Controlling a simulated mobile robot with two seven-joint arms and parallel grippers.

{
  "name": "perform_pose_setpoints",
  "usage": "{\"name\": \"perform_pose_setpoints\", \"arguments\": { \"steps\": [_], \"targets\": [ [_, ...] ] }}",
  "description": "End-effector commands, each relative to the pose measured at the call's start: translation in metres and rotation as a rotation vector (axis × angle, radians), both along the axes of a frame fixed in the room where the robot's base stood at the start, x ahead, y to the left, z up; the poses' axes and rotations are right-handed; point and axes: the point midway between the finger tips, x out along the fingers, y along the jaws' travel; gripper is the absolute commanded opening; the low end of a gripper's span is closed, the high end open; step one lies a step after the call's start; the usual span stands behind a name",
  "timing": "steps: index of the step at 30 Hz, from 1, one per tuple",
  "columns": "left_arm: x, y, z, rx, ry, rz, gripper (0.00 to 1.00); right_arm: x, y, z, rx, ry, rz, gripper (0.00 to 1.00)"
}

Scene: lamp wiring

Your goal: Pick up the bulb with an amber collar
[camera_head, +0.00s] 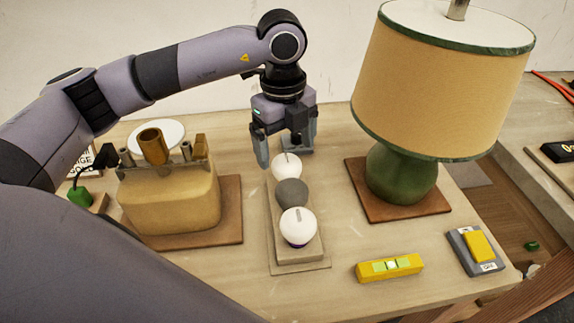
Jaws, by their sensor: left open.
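A narrow wooden stand (271,230) on the table holds a row of round things. At its back is a white bulb (286,168); its collar is hidden. In the middle is a dark grey round shape (292,193); I cannot tell whether it is a bulb or an empty seat. At the front is a white bulb (298,225) with a dark bluish-purple collar showing underneath. No amber collar can be made out. My left gripper (283,152) points down, open, with its fingers around or just above the back bulb; contact cannot be told. My right gripper is out of view.
A green lamp (400,175) with a wide tan shade stands right of the stand. A tan tool holder (170,205) stands left. A yellow level (389,267) and a grey-and-yellow switch box (476,250) lie front right. Table front left of the level is clear.

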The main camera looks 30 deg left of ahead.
Motion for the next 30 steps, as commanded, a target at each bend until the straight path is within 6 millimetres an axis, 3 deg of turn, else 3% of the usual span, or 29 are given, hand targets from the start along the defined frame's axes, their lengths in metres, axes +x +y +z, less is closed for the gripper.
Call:
{"name": "perform_pose_setpoints", "arguments": {
  "steps": [10,19,20,24,25,30],
  "targets": [
    [0.001,0.0,-0.048,0.0,0.003,0.0,0.92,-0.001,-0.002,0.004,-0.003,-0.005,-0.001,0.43],
    [0.002,0.0,-0.054,-0.001,0.0,-0.001,0.92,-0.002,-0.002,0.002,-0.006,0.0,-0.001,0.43],
    [0.001,0.0,-0.054,-0.001,0.0,-0.001,0.85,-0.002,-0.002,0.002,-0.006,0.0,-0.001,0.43],
    [0.001,-0.001,-0.054,-0.001,0.0,-0.001,0.4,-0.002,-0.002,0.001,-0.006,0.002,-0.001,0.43],
    [0.001,-0.001,-0.054,-0.001,0.0,-0.001,0.33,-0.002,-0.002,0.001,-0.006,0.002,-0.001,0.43],
    [0.001,-0.001,-0.054,-0.001,0.0,-0.001,0.33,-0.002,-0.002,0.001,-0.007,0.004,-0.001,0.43]
  ]
}}
